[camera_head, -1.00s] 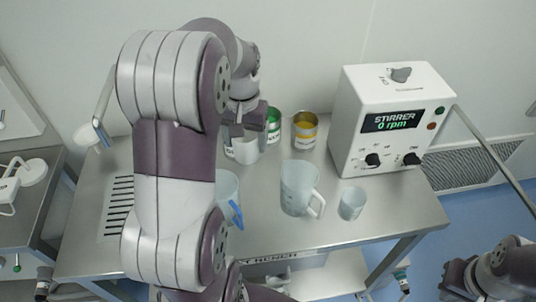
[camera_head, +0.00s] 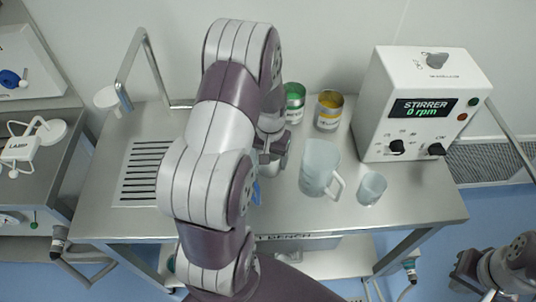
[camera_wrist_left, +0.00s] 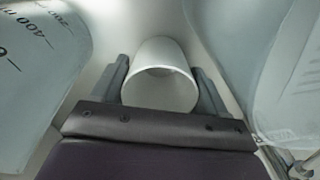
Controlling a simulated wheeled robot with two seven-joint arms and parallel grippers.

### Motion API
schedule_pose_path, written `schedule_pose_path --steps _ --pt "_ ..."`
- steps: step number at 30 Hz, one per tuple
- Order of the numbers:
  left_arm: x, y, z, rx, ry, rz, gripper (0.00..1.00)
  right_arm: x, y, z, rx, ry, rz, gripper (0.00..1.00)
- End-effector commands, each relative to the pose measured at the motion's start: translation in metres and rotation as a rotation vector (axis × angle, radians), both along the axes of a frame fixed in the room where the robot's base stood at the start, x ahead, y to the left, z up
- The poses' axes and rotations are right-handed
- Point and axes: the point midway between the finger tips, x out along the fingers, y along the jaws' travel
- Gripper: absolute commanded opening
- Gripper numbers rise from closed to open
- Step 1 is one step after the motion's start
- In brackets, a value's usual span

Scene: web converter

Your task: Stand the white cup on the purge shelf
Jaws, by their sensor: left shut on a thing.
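The white cup (camera_wrist_left: 161,75) is between the two fingers of my left gripper (camera_wrist_left: 163,88) in the left wrist view, with its round open end toward the camera. The fingers are shut on it. In the head view my left gripper (camera_head: 276,148) is over the bench, near the green can, and my own arm hides the cup. My right gripper (camera_head: 463,272) is at the lower right, off the bench, and its fingers are too small to read. I cannot identify the purge shelf in these views.
On the steel bench (camera_head: 300,215) stand a green can (camera_head: 294,103), a yellow can (camera_head: 328,110), a translucent jug (camera_head: 319,168), a small beaker (camera_head: 371,188) and the stirrer box (camera_head: 420,105). A slotted grille (camera_head: 150,172) is at the left. A blue handle (camera_head: 256,192) shows beside my arm.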

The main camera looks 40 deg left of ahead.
Motion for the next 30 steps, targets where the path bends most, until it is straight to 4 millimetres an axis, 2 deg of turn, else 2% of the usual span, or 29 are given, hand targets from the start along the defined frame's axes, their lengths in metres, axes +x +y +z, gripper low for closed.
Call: schedule_pose_path --steps 9,10,12,19,22,23,30 --pt "0.0 0.0 -0.007 0.0 0.0 0.0 0.44 0.0 0.0 -0.004 0.0 0.0 0.0 0.0" --pt "0.001 0.0 -0.006 0.0 0.0 0.0 0.83 0.0 0.0 -0.003 0.0 0.0 0.0 0.0" --pt "0.001 0.001 -0.007 -0.001 0.001 0.0 0.99 0.0 0.0 -0.003 0.0 0.0 0.0 0.0" --pt "0.002 0.002 -0.006 -0.002 0.002 0.0 0.99 0.0 0.0 -0.003 0.0 0.0 0.0 0.0" --pt "0.001 0.001 0.004 0.0 -0.001 0.0 0.99 0.0 0.0 0.003 0.0 0.0 0.0 0.0" --pt "0.001 0.0 0.006 0.001 -0.003 0.0 0.99 0.0 0.0 -0.001 0.0 0.0 0.0 0.0" --pt "0.0 0.0 0.069 0.005 -0.008 0.0 0.99 0.0 0.0 -0.011 0.0 0.0 0.0 0.0"
